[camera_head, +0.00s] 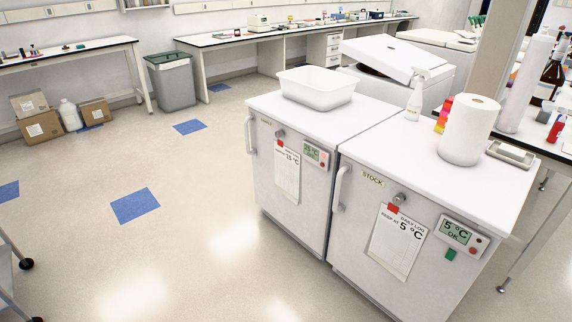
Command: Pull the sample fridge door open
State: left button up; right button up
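Two white under-counter fridges stand side by side. The left fridge (262,185) has a vertical handle (250,136) at its door's left edge, a lock, a log sheet reading about 15 °C and a small display; its name label is too small to read. The right fridge (350,250) carries a STOCK label (373,180), a vertical handle (340,190) at its left edge, a log sheet and a display reading 5 °C OK. Both doors look shut. No visible label says which is the sample fridge. Neither of my grippers is in view.
A white tub (316,86) stands on the left fridge; a spray bottle (415,97) and paper roll (468,130) stand on the right one. The floor (190,250) left of the fridges is clear. A grey bin (173,82) and cardboard boxes (40,127) stand farther back.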

aim_at(291, 184)
jog(key=i+j+z, duration=0.2)
jog(key=z, duration=0.4)
jog(key=i+j+z, duration=0.15)
jog(key=j, duration=0.15)
jog(key=i+j+z, duration=0.15)
jog(key=j, duration=0.2)
jog(key=i+j+z, duration=0.2)
jog(key=j, duration=0.15)
jog(key=i+j+z, duration=0.15)
jog(key=j, duration=0.2)
jog(key=j+z, duration=0.15)
jog(key=j, duration=0.2)
